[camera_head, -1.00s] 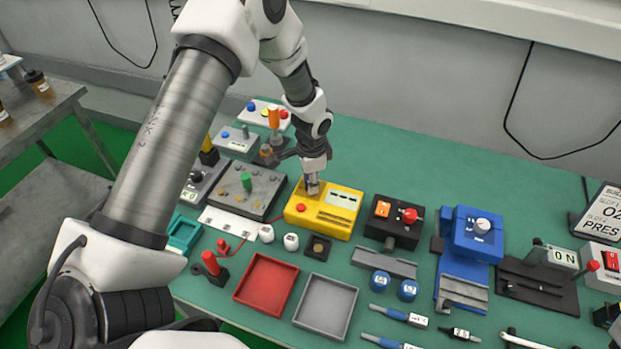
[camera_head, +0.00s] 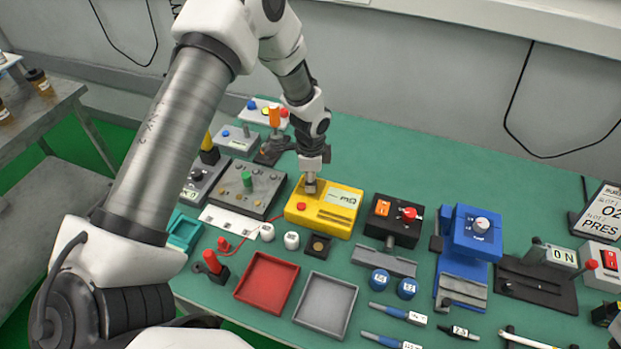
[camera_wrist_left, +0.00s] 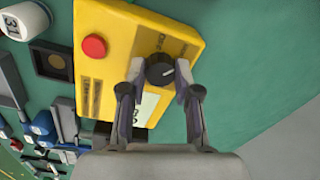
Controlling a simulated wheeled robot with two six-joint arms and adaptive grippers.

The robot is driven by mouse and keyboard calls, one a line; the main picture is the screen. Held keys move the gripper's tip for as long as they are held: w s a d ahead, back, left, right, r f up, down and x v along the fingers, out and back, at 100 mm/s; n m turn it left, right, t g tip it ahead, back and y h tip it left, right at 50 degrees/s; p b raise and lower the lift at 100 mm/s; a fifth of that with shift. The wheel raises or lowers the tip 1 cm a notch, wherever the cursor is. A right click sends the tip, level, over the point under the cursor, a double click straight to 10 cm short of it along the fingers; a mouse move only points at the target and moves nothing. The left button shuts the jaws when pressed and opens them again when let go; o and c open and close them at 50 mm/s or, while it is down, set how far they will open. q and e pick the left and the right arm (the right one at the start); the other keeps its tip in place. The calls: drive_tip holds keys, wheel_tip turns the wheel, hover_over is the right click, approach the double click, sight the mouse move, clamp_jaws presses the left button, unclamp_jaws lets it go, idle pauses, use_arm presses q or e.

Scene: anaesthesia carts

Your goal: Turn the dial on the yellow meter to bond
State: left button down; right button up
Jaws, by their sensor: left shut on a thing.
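The yellow meter (camera_head: 323,215) lies on the green bench in the head view, with a red button on its left side and a pale display. In the left wrist view the meter (camera_wrist_left: 125,60) fills the upper middle, and its red button (camera_wrist_left: 94,47) is clear of my fingers. My left gripper (camera_head: 311,184) comes down on the meter from above. In the left wrist view my left gripper (camera_wrist_left: 160,78) is shut on the black dial (camera_wrist_left: 160,66), one finger on each side. A light pointer line shows on the dial. The print around it is too small to read. My right gripper is out of view.
A grey panel with a green knob (camera_head: 247,180) stands left of the meter. A black box with a red knob (camera_head: 394,218) stands to its right. Bare bench (camera_head: 400,165) lies behind.

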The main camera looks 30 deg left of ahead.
use_arm(q)
drive_tip(key=c, duration=0.8)
unclamp_jaws()
drive_tip(key=shift+f, duration=0.1)
drive_tip(key=r, duration=1.2)
drive_tip(key=shift+s+d, duration=0.15)
drive_tip(key=shift+d, duration=0.05)
